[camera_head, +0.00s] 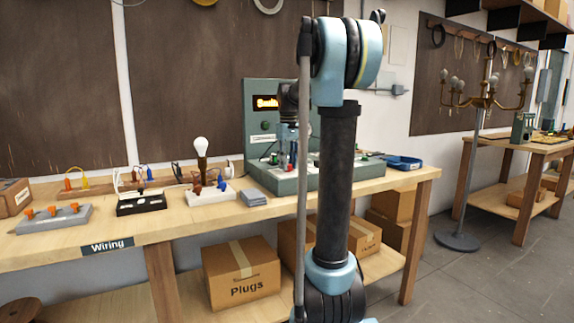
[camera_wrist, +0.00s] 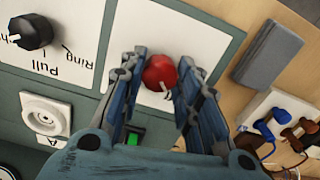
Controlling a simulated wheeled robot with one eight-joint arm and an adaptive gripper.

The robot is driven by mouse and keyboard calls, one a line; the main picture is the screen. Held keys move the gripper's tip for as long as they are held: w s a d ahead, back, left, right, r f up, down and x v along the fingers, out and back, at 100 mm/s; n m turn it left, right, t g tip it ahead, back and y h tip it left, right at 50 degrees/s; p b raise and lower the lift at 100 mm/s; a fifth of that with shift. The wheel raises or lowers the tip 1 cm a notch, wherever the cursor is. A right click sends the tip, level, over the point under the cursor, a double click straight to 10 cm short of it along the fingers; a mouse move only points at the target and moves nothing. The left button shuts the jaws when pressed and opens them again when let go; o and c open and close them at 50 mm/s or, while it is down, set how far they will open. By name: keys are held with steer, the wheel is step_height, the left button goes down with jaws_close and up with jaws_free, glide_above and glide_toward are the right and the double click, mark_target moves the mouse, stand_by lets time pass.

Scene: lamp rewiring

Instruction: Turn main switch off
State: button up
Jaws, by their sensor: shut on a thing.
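A red round knob (camera_wrist: 159,72) with a white pointer mark sits on a white plate of the grey-green test station (camera_head: 263,125). I take it to be the main switch, but no label naming it is readable. My gripper (camera_wrist: 162,66) has one finger on each side of the knob and is shut on it. In the head view my gripper (camera_head: 291,150) points down at the station's lower panel, and my arm hides part of the station. The station's display (camera_head: 265,103) is lit orange. A green indicator (camera_wrist: 134,137) shows beside the fingers in the wrist view.
A black knob (camera_wrist: 31,32) and a white round socket (camera_wrist: 46,115) are on the panel. A grey block (camera_head: 254,198) and a white lamp base with a bulb (camera_head: 201,147) stand left of the station. A blue tray (camera_head: 403,163) is to its right.

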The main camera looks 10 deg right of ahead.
steer(key=o, duration=1.1)
steer(key=shift+c, duration=0.2)
step_height(320, 180, up, 12)
steer(key=s+f+m+t, duration=0.2)
steer(key=s+f+m, duration=0.2)
steer(key=s+f, duration=3.1)
steer(key=shift+a+m, duration=0.2)
steer(key=shift+m, duration=0.2)
